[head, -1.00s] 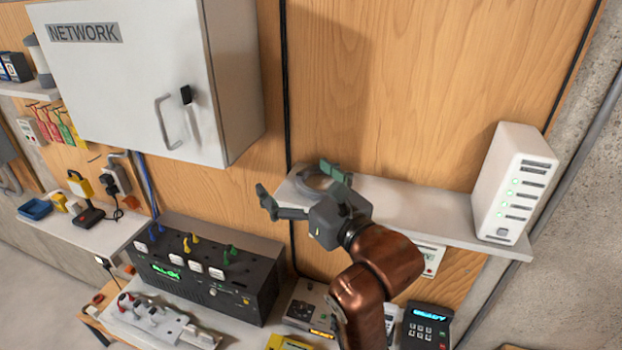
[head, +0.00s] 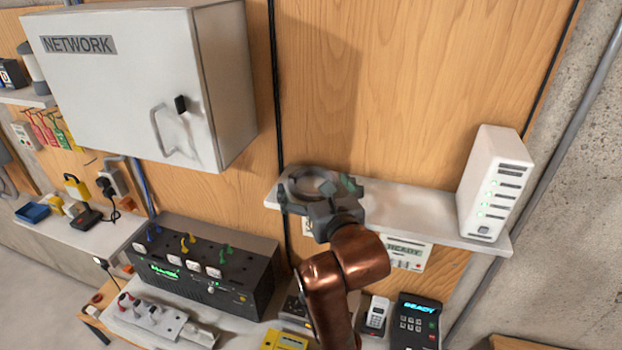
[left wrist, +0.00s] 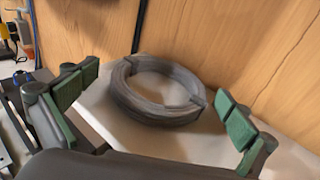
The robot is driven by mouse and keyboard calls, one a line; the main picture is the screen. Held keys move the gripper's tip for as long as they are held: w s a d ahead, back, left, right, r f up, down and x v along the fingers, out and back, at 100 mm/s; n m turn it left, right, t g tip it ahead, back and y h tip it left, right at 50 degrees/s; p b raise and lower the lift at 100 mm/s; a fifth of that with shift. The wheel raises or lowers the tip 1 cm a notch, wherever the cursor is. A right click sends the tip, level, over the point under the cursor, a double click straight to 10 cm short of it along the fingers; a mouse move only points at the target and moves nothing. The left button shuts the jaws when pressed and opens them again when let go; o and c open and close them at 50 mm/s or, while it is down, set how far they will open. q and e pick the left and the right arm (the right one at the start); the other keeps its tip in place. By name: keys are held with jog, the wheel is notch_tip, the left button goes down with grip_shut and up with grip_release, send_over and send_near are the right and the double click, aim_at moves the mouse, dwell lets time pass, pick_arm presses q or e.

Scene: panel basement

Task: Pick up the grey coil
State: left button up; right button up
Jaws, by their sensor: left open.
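The grey coil (head: 309,182) lies flat on the left end of the pale wall shelf (head: 405,212). In the left wrist view the coil (left wrist: 137,105) is a ring of wound grey cable. It sits between and ahead of the green finger pads of my left gripper (left wrist: 155,112), apart from both. In the head view my left gripper (head: 318,192) is open at the front of the coil, with its fingers to either side. The gripper hides part of the coil's near side. My right gripper does not show.
A white router box (head: 496,184) stands on the shelf's right end, with bare shelf between. The white NETWORK cabinet (head: 110,85) hangs to the upper left. Below are a black panel with switches (head: 205,268) and a keypad device (head: 416,322).

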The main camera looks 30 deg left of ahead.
pick_arm(q)
jog(key=shift+x, duration=0.9)
jog(key=shift+d+r, duration=0.1)
jog(key=shift+d, duration=0.2)
jog(key=shift+a, duration=0.3)
jog(key=c, duration=0.3)
jog(key=shift+d, duration=0.2)
jog(key=c, duration=0.5)
jog(key=shift+a, duration=0.1)
jog(key=c, duration=0.3)
jog(key=shift+c, duration=1)
